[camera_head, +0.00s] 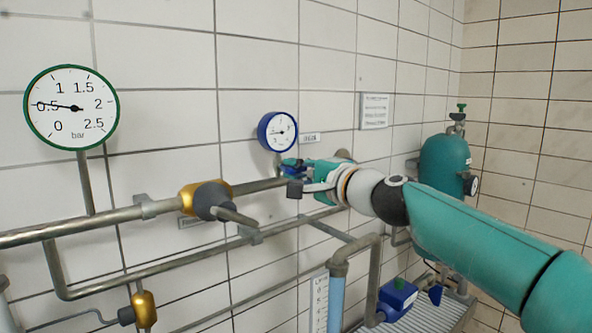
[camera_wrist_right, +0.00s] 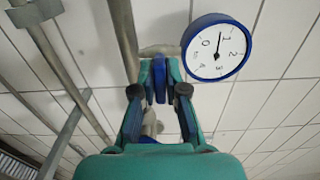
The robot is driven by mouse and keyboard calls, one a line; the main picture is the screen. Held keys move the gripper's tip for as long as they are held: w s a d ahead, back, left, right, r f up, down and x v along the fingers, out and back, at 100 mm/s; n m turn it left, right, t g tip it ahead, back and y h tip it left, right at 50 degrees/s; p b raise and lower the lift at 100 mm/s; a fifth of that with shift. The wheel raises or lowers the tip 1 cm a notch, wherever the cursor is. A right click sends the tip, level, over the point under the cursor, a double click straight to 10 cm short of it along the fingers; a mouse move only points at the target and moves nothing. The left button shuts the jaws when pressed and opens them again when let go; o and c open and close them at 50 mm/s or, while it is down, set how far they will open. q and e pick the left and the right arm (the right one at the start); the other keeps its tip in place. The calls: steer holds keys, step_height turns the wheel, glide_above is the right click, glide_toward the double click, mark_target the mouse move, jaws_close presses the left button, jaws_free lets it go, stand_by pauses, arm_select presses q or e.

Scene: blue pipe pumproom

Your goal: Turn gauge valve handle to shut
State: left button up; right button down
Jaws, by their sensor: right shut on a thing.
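The blue-rimmed gauge (camera_head: 278,132) is on the tiled wall, above and left of my right gripper (camera_head: 293,168). It also shows in the right wrist view (camera_wrist_right: 218,47). Below this gauge, a small blue valve handle (camera_wrist_right: 160,80) sits between the fingertips of my right gripper (camera_wrist_right: 159,84) in the right wrist view. My right gripper is shut on this handle. In the head view the fingers and wrist hide most of the handle, so its exact angle is hard to tell there. My left gripper is in neither view.
A large green-rimmed gauge (camera_head: 71,107) and a brass valve with a grey handle (camera_head: 206,198) are at the left along steel pipes. A teal cylinder (camera_head: 444,166) stands at the back right. A blue box (camera_head: 397,296) is low down.

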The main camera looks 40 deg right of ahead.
steer(key=shift+f, duration=0.2)
steer(key=c, duration=1.2)
jaws_free()
steer(key=shift+d, duration=0.15)
steer(key=shift+r, duration=0.1)
steer(key=s, duration=1.1)
steer(key=shift+s+d, duration=0.4)
